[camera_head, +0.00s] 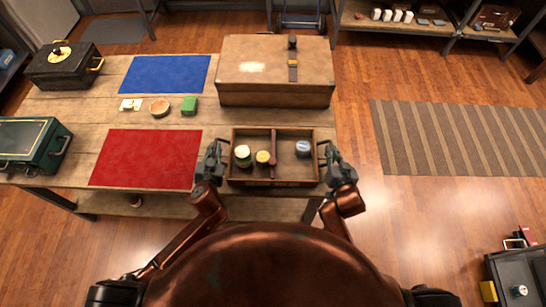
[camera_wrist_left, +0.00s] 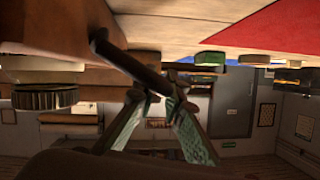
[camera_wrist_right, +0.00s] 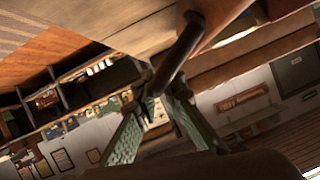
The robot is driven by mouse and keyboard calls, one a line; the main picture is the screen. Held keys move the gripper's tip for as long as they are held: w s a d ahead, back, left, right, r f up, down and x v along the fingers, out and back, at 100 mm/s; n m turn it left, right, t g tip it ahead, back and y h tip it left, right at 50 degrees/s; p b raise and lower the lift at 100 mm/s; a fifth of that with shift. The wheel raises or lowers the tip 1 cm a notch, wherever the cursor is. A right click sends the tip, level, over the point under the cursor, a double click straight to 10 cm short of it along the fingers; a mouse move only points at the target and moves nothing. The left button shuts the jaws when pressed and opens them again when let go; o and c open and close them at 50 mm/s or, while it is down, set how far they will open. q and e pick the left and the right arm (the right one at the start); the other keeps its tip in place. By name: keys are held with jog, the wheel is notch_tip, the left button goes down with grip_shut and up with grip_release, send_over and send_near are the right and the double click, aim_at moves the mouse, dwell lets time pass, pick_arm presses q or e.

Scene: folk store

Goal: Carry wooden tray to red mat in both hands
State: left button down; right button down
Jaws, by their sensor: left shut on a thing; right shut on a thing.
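The wooden tray (camera_head: 272,183) is at the front right of the table in the head view. Several small round containers and a dark red bar lie in it. My left gripper (camera_head: 218,158) is shut on the tray's left handle, and the dark handle (camera_wrist_left: 128,65) shows between its fingers in the left wrist view. My right gripper (camera_head: 329,152) is shut on the right handle, a dark bar (camera_wrist_right: 175,55) in the right wrist view. The red mat (camera_head: 147,158) lies flat and empty to the left of the tray. I cannot tell whether the tray touches the table.
A large brown case (camera_head: 275,72) stands right behind the tray. A dark green box (camera_head: 35,145) stands at the left edge. The tabletop between tray and red mat is narrow.

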pick_arm(q)
jog(key=shift+r, duration=0.2)
pick_arm(e)
jog(key=shift+r, duration=0.25)
dwell(0.3)
